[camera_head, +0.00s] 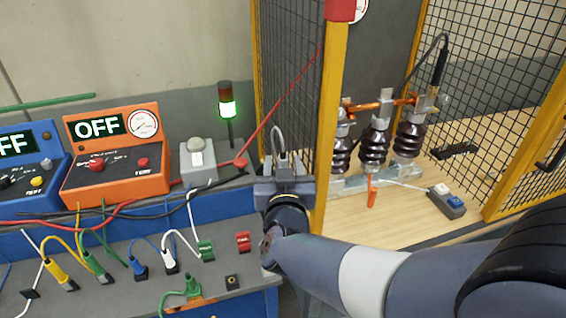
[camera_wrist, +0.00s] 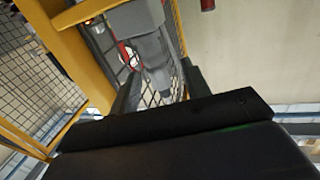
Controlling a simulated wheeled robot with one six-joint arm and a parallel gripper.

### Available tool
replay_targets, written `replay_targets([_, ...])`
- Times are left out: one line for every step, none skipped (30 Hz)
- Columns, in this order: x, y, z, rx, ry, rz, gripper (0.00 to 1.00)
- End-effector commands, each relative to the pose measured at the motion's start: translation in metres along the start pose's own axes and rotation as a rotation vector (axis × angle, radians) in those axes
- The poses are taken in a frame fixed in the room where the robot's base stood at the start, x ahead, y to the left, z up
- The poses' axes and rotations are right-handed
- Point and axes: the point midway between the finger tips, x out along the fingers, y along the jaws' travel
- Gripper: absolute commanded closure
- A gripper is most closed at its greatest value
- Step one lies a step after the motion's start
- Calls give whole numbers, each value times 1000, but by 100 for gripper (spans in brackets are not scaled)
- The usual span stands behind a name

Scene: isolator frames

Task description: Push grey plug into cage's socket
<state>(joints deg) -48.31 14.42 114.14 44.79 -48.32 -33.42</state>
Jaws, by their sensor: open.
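My gripper (camera_head: 284,175) is at the cage's near left post, with its two dark fingers spread apart in the wrist view (camera_wrist: 160,88). The grey plug (camera_wrist: 150,45) is just beyond and partly between the fingertips, close to a yellow cage bar. In the head view a grey cable (camera_head: 277,132) arches above my gripper, and the plug is mostly hidden by it. The cage (camera_head: 329,130) has yellow posts and black mesh. Its socket is not clearly seen, and I cannot tell how deep the plug sits.
Left of my gripper is a bench with an orange box reading OFF (camera_head: 115,155), a grey button box (camera_head: 198,160), a lit green lamp (camera_head: 227,108) and several coloured plugs. Inside the cage stand brown insulators (camera_head: 374,148) and a box with a blue button (camera_head: 447,201).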

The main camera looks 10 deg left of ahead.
Motion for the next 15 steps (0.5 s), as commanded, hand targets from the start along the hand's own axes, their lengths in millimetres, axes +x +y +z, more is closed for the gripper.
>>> replay_targets([-9, 0, 1, 1, 2, -3, 55])
replay_targets([-14, 0, 1, 2, 2, -3, 55])
replay_targets([-22, -1, 1, 1, 2, -4, 55])
replay_targets([-28, -1, 1, 2, 2, -5, 55])
replay_targets([-34, -1, 1, 2, 1, -5, 55])
replay_targets([-42, -1, 1, 2, 2, -4, 55])
replay_targets([-48, -1, 1, 2, 2, -5, 55])
replay_targets([-53, -1, 0, 2, 2, -5, 55])
replay_targets([-60, -1, 0, 1, 2, -6, 55])
replay_targets([-65, -1, 0, 1, 2, -4, 55])
replay_targets([-70, 0, 1, 2, 1, -4, 55])
replay_targets([-75, -1, 0, 1, 2, -5, 55])
replay_targets([-78, -1, 0, 1, 1, -4, 55])
replay_targets([-82, -1, 0, 1, 1, -4, 55])
replay_targets([-85, -1, 0, 1, 2, -3, 55])
